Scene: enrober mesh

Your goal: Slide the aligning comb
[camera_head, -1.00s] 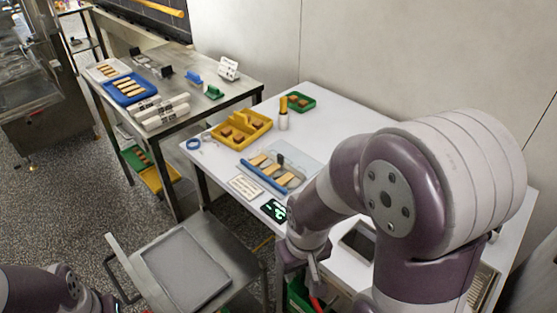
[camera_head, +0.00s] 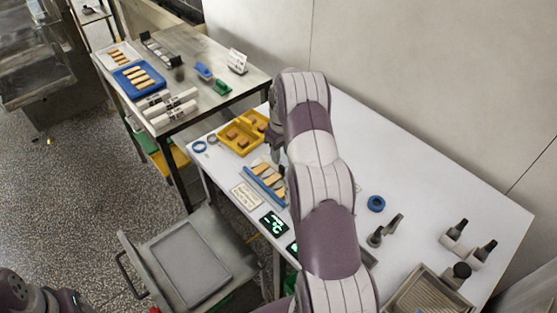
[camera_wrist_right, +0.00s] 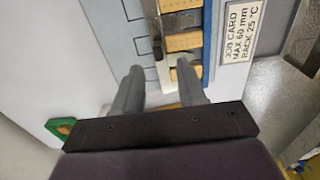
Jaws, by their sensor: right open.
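My right gripper (camera_wrist_right: 160,78) is open, its two grey fingers apart over the white table; in the head view my own arm largely hides it. A pale metallic strip with a small dark part (camera_wrist_right: 157,50), which may be the aligning comb, lies just past and between the fingertips. Several tan bars (camera_wrist_right: 184,41) lie beside it and show in the head view (camera_head: 267,171). A blue rail (camera_wrist_right: 208,45) runs along their ends, also in the head view (camera_head: 262,187). I cannot tell whether the fingers touch anything. My left gripper is out of view.
A job card (camera_head: 246,196) lies by the blue rail. A yellow tray (camera_head: 241,140) with brown pieces stands behind. A steel table (camera_head: 205,55) stands back left.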

